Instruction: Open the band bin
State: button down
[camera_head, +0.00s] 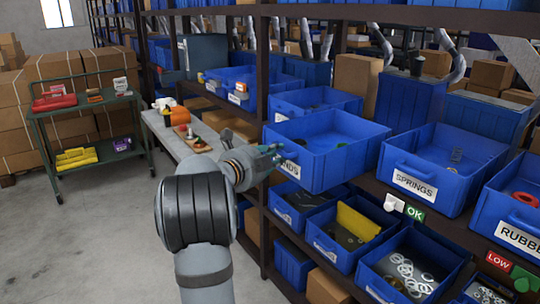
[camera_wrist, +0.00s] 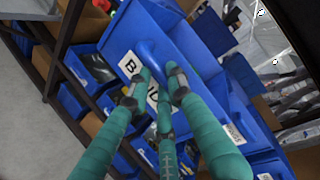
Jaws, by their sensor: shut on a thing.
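The blue band bin (camera_head: 325,142) is on the middle shelf, its label partly hidden so that only the last letters show. It appears to stick out past the shelf edge, with its open top in view and a few small items inside. My gripper (camera_head: 276,155) is at its front face. In the wrist view, the bin's front (camera_wrist: 182,60) has a white label starting with "B". My gripper's teal fingers (camera_wrist: 160,82) are closed around the bin's blue handle (camera_wrist: 152,56), covering part of the label.
The springs bin (camera_head: 430,168) sits right beside the band bin, with the rubber bin (camera_head: 515,205) further right. Lower bins (camera_head: 345,228) hold parts below. A grey bench (camera_head: 178,143) with small items and a green cart (camera_head: 90,130) stand left. The floor (camera_head: 80,240) is clear at lower left.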

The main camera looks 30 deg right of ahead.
jog(key=shift+f, duration=0.1)
jog(key=c, duration=1.7)
grip_release()
jog(key=shift+o, duration=0.7)
jog(key=v, duration=1.2)
